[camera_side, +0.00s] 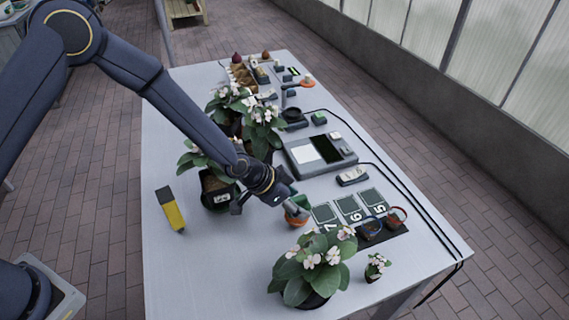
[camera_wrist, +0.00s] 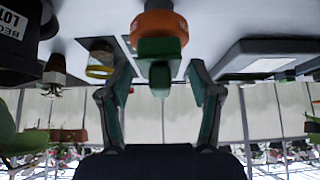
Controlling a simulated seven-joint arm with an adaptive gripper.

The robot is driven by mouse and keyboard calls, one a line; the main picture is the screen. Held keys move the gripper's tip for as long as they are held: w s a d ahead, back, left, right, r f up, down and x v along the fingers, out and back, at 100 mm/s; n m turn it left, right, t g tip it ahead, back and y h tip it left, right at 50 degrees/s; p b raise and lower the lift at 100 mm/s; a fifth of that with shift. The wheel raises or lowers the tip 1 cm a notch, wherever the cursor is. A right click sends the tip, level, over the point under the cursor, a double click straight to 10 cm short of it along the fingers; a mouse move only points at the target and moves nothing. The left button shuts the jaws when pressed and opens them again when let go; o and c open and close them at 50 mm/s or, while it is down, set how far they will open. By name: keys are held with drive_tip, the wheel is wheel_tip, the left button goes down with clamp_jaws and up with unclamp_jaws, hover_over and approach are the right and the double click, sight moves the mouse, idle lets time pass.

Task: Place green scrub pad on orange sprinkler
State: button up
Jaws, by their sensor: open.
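My gripper (camera_side: 279,197) is low over the near middle of the table, open. In the wrist view, which is upside down, its two fingers (camera_wrist: 159,98) stand apart on either side of a green block (camera_wrist: 160,50), with gaps visible. This block, which looks like the green scrub pad, appears to rest on a round orange object (camera_wrist: 152,25), which may be the orange sprinkler. In the side view the green pad (camera_side: 303,202) shows above the orange object (camera_side: 297,217), partly hidden by my gripper. Exact contact between them is hard to tell.
A flowering plant (camera_side: 312,266) stands in front, and potted plants (camera_side: 210,188) stand behind my gripper. Numbered cards (camera_side: 349,208) and small bowls (camera_side: 396,217) lie to the right. A grey device (camera_side: 320,154) is farther back. Bare table is left, around a yellow-black tool (camera_side: 171,211).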

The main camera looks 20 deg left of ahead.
drive_tip(key=s+a+r+n+y, duration=0.1)
drive_tip(key=s+a+r, duration=0.2)
drive_tip(key=a+r, duration=0.35)
drive_tip(key=s+a+r+n+t+y, duration=0.1)
drive_tip(key=s+a+r+y, duration=0.1)
drive_tip(key=s+a+r, duration=0.35)
drive_tip(key=s+a+r+n+y, duration=0.1)
drive_tip(key=a+r+n, duration=0.1)
drive_tip(key=a+r, duration=0.65)
drive_tip(key=s+a+r+n, duration=0.2)
drive_tip(key=s+a+r, duration=0.1)
drive_tip(key=s, duration=0.5)
drive_tip(key=s+a+r+n+y, duration=0.1)
drive_tip(key=s+a+r+n, duration=0.2)
drive_tip(key=s, duration=0.5)
drive_tip(key=shift+a+r, duration=0.7)
drive_tip(key=shift+a, duration=0.15)
